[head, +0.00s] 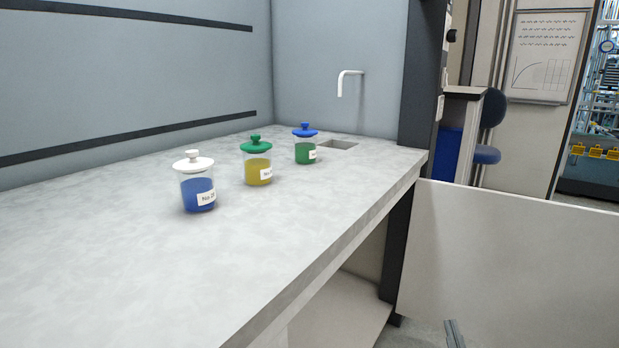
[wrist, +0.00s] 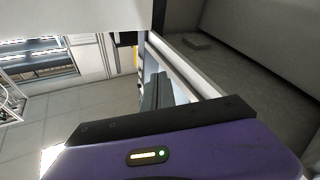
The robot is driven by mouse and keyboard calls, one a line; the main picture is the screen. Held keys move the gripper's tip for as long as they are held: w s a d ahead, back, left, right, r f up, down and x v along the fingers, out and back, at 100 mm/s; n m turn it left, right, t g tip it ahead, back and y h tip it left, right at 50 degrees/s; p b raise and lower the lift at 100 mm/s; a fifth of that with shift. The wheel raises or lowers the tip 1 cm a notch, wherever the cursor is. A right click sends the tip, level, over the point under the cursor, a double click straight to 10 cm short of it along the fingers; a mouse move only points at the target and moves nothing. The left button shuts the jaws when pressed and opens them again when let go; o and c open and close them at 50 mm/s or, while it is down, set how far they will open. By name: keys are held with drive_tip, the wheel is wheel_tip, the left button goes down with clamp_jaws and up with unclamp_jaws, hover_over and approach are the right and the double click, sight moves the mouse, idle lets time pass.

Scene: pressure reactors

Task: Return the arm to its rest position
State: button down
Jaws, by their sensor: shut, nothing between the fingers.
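My gripper (wrist: 157,88) shows in the wrist view, with its purple body and black bar across the bottom and its dark fingers together and empty. It points past a pale panel edge and is apart from any jar. In the head view a small grey piece (head: 453,334) shows at the bottom edge; I cannot tell whether it is my gripper's tip. The rest of the arm is out of sight in the head view.
The grey worktop (head: 255,245) bears a white-lidded jar of blue liquid (head: 198,192), a green-lidded jar of yellow liquid (head: 258,171) and a blue-lidded jar of green liquid (head: 306,153). A sink (head: 338,144) lies behind. A white panel (head: 510,265) stands right of the bench.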

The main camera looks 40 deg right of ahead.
drive_tip(key=s+a+f+n+t+y, duration=0.15)
drive_tip(key=a+y, duration=0.65)
drive_tip(key=a, duration=1.2)
drive_tip(key=s+a+f+n+y, duration=0.1)
drive_tip(key=s+a+n+y, duration=0.1)
drive_tip(key=s+a+y, duration=0.3)
drive_tip(key=s+a+f+n+y, duration=0.1)
drive_tip(key=s+a+n+y, duration=0.15)
drive_tip(key=a, duration=0.55)
wheel_tip(320, 180, up, 30)
drive_tip(key=p, duration=3)
drive_tip(key=shift+s+a+r+y, duration=0.15)
drive_tip(key=shift+s+r+y, duration=0.15)
drive_tip(key=shift+y, duration=0.15)
drive_tip(key=shift+g, duration=0.25)
